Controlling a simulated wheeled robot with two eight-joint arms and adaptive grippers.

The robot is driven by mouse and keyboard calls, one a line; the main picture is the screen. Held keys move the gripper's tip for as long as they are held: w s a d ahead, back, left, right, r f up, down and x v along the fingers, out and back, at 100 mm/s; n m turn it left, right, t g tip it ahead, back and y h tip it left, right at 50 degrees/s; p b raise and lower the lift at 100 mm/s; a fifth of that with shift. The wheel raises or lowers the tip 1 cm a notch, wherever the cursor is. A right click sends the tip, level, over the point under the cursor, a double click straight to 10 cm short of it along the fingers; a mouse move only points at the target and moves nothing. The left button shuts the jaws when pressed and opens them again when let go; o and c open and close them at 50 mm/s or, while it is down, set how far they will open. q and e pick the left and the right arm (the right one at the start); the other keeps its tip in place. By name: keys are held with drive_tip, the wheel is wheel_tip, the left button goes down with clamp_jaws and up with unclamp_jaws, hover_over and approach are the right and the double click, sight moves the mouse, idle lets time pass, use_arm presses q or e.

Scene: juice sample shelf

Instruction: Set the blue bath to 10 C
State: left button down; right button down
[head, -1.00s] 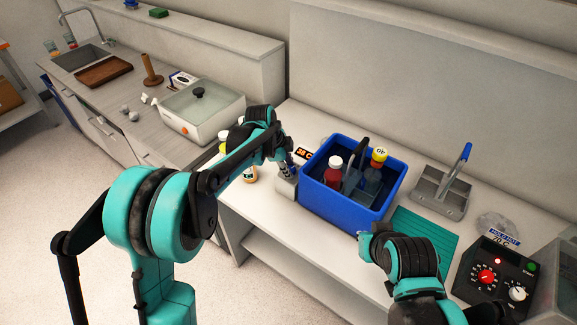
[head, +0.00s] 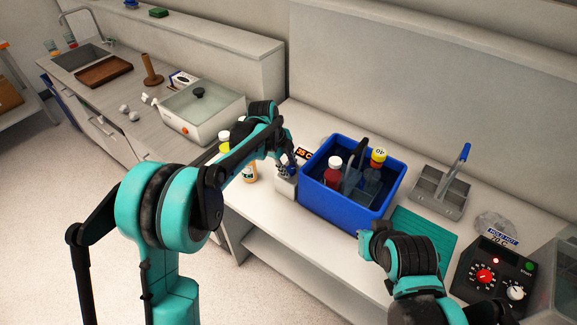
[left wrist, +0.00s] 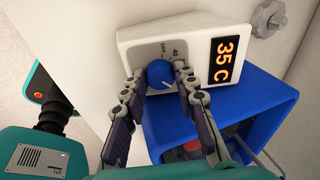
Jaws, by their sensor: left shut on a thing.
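The blue bath (head: 335,208) is an open blue tub on the white bench, with bottles inside. Its white control box (head: 284,186) stands at its left side. In the left wrist view the box has a blue knob (left wrist: 160,75) with a white pointer line and a scale marked OFF and 40. The orange display (left wrist: 225,61) reads 35 C. My left gripper (head: 286,170) is shut on the blue knob, one finger at each side of it. My right arm (head: 410,262) is at the lower right; its gripper does not show.
Small bottles (head: 249,173) stand left of the control box. Right are a grey caddy (head: 440,190), a teal mat (head: 425,232) and a hot plate unit (head: 495,272).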

use_arm(q)
drive_tip(key=c, duration=1.5)
unclamp_jaws()
drive_tip(key=shift+o, duration=0.2)
drive_tip(key=shift+r, duration=0.15)
drive_tip(key=v, duration=1.1)
drive_tip(key=shift+a+r, duration=0.2)
drive_tip(key=shift+r, duration=0.15)
drive_tip(key=shift+s, duration=0.1)
drive_tip(key=s+a+n+t+y+b, duration=0.1)
drive_tip(key=s+a+n+b, duration=0.1)
drive_tip(key=s+a+n, duration=0.35)
drive_tip(key=s+a+n+t+b, duration=0.1)
drive_tip(key=s+a+n+t, duration=0.15)
drive_tip(key=s+n, duration=0.45)
drive_tip(key=s+a+f+n+t+y+b, duration=0.1)
drive_tip(key=s+a+f+n, duration=0.2)
drive_tip(key=s+f+n, duration=0.2)
drive_tip(key=s+a+f+n+t+y+b, duration=0.1)
drive_tip(key=s+a+f+n+b, duration=0.1)
drive_tip(key=s+n, duration=0.5)
wheel_tip(320, 180, down, 3)
drive_tip(key=s+a, duration=0.1)
drive_tip(key=s, duration=0.1)
drive_tip(key=shift+s+a, duration=0.3)
